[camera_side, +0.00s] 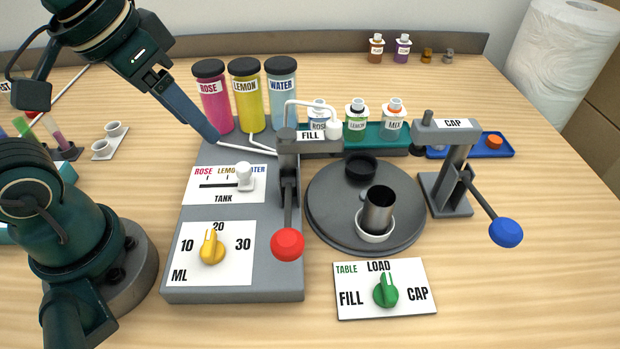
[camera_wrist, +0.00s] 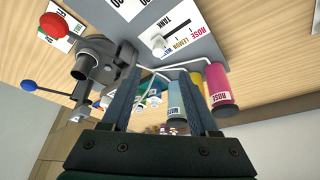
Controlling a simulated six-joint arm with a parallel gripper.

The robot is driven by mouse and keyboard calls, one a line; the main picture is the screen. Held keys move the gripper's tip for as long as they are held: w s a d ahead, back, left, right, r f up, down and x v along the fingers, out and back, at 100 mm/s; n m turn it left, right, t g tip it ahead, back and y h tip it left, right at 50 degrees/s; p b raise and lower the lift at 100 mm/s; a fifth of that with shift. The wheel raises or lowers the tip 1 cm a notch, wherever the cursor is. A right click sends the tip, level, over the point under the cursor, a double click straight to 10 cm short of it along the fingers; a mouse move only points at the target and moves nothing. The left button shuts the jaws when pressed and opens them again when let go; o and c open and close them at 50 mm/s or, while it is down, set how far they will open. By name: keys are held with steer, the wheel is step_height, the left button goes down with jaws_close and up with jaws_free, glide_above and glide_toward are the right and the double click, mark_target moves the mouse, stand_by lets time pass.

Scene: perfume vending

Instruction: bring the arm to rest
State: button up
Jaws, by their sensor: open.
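My gripper (camera_side: 212,136) hangs in the air at the upper left of the side view, in front of the rose tank, with its fingers pointing down to the right. In the wrist view my gripper (camera_wrist: 162,105) shows two dark fingers spread apart with nothing between them. The grey filling machine (camera_side: 240,280) stands below and to the right of it. Its tank slider (camera_side: 244,177) is at the right end by WATER, and its yellow ML knob (camera_side: 212,247) points up near 20. The green table knob (camera_side: 386,290) points up to LOAD.
The rose (camera_side: 212,100), lemon (camera_side: 246,98) and water (camera_side: 282,98) tanks stand close by my gripper. A metal cup (camera_side: 378,210) stands in a white ring on the turntable (camera_side: 330,222). The red lever (camera_side: 287,244) and blue lever (camera_side: 505,232) stick out in front.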

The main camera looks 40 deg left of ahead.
steer(key=shift+s+a+f+t, duration=0.1)
steer(key=shift+s+f+t, duration=0.4)
steer(key=shift+s+f, duration=0.5)
steer(key=shift+s+r, duration=0.1)
steer(key=shift+r, duration=0.05)
stand_by(0.5)
